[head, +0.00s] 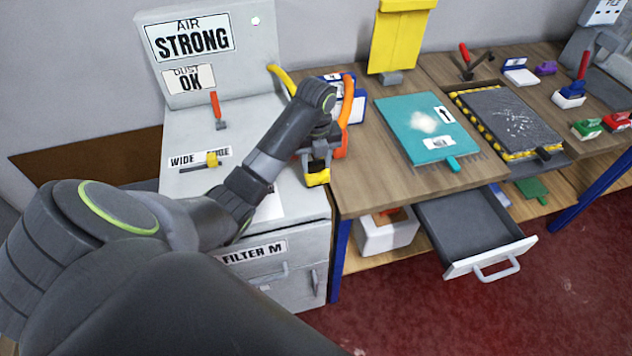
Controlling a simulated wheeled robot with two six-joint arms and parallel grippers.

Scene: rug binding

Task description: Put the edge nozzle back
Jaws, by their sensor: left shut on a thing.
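My left arm reaches across the grey cabinet, and my left gripper (318,160) is at the cabinet's right edge, beside the wooden bench. It is shut on a small piece with a yellow end (317,179), which looks like the edge nozzle; the fingers and wrist hide much of it. My right gripper is not in view.
The grey cabinet (185,130) has a red lever, a yellow slider and labels reading STRONG, OK and FILTER M. A teal mat (400,115) and a dark tray (510,118) lie on the bench (365,185). An open drawer (465,225) juts out below.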

